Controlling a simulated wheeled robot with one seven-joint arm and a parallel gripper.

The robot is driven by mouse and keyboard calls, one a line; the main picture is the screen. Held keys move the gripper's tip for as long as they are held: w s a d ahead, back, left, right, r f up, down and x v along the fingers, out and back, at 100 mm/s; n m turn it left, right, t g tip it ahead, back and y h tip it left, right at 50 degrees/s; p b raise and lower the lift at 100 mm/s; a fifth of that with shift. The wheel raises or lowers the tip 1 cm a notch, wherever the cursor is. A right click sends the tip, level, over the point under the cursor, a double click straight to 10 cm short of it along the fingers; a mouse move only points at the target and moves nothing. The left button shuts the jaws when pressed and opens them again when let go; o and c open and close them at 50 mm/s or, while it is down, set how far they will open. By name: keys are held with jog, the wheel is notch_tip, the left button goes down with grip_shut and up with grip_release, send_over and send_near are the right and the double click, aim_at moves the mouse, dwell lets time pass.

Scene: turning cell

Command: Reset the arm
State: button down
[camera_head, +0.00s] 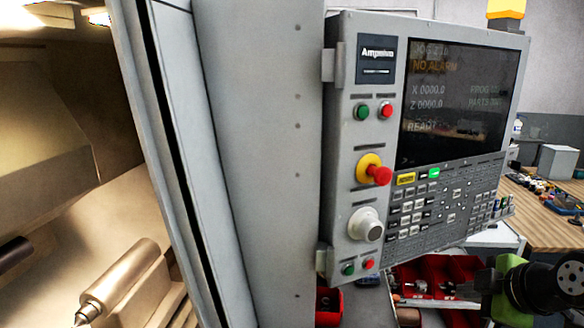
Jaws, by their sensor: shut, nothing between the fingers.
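My gripper does not show clearly anywhere in the head view; no fingers can be made out. A green and black part with a round black face is cut off by the lower right corner; I cannot tell whether it belongs to my arm. The machine's control panel (342,160) stands upright right of centre. Its screen (462,100) reads "NO ALARM" and "READY", with X and Z at 0000.0. A red knob on a yellow base (373,170) sits left of the keypad (440,205).
The lathe interior (60,190) is open at the left, with a metal cylinder (120,275) low inside. A grey door post (255,150) stands between it and the panel. Red bins (432,277) sit below the panel. A wooden bench (545,225) at the right holds small items.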

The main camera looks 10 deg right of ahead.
jog(key=s+a+f+m+g, duration=0.1)
jog(key=a+m, duration=0.2)
jog(key=a, duration=0.6)
jog(key=s+a+f+m+g, duration=0.1)
jog(key=a+f+m, duration=0.15)
jog(key=a, duration=0.55)
jog(key=s+a+f+m+g, duration=0.1)
jog(key=s+a+f+m, duration=0.3)
jog(key=s, duration=0.6)
jog(key=a+m, duration=0.1)
jog(key=m, duration=0.1)
jog(key=shift+s+m+b, duration=0.15)
jog(key=shift+m+b, duration=0.15)
jog(key=shift+m, duration=0.05)
jog(key=shift+s+a+f, duration=0.1)
